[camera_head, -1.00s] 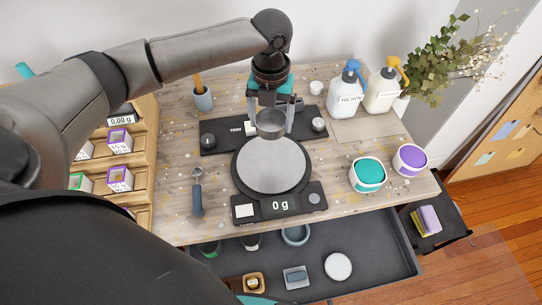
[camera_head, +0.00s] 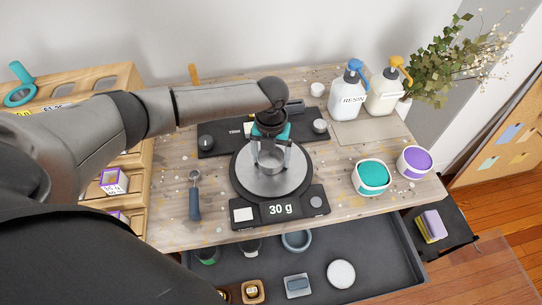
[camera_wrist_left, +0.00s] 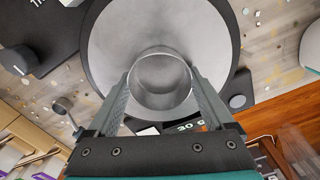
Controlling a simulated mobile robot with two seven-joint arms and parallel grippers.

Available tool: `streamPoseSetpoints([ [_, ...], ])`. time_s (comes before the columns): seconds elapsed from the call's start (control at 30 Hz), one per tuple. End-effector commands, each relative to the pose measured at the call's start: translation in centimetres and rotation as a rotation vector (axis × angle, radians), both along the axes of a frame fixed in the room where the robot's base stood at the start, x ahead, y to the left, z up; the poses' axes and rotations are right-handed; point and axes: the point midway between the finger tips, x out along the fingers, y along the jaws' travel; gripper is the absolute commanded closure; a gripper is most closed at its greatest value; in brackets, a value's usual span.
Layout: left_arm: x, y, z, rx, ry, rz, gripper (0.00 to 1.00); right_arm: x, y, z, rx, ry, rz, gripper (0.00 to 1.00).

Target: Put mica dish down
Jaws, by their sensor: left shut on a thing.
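The mica dish (camera_head: 270,162) is a small round metal cup. It sits upright on the round grey pan of the scale (camera_head: 245,180), whose display reads 30 g. My left gripper (camera_head: 270,152) comes down from above with its fingers on both sides of the dish, shut on it. In the left wrist view the dish (camera_wrist_left: 160,82) lies between the two fingers (camera_wrist_left: 160,95) and looks empty, over the front part of the pan (camera_wrist_left: 110,45). My right gripper is not in view.
A resin bottle (camera_head: 347,95) and a second pump bottle (camera_head: 384,92) stand at the back right. Teal (camera_head: 371,177) and purple (camera_head: 414,162) tubs stand right of the scale. A grey-handled scoop (camera_head: 195,200) lies left. An open drawer (camera_head: 380,258) is below the front edge.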

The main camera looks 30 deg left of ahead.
Motion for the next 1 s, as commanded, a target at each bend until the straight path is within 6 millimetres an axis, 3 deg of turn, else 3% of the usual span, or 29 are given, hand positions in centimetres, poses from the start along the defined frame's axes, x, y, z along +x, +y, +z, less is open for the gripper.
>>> streamPoseSetpoints([
  [0.23,0.0,0.0,-0.3,0.000,0.000,0.001,0.66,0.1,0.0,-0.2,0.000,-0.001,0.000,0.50],
  [0.27,0.0,0.0,-0.3,0.000,0.000,0.001,0.12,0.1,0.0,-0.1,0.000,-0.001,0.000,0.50],
  [0.37,0.0,0.0,-0.2,0.000,0.000,0.001,0.00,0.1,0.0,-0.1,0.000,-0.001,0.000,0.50],
  [0.73,0.1,0.0,0.8,0.000,-0.002,0.000,0.00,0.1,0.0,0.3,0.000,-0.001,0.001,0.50],
  [1.0,0.1,0.0,6.3,-0.001,-0.004,0.000,0.00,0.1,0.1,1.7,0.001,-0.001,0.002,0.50],
])
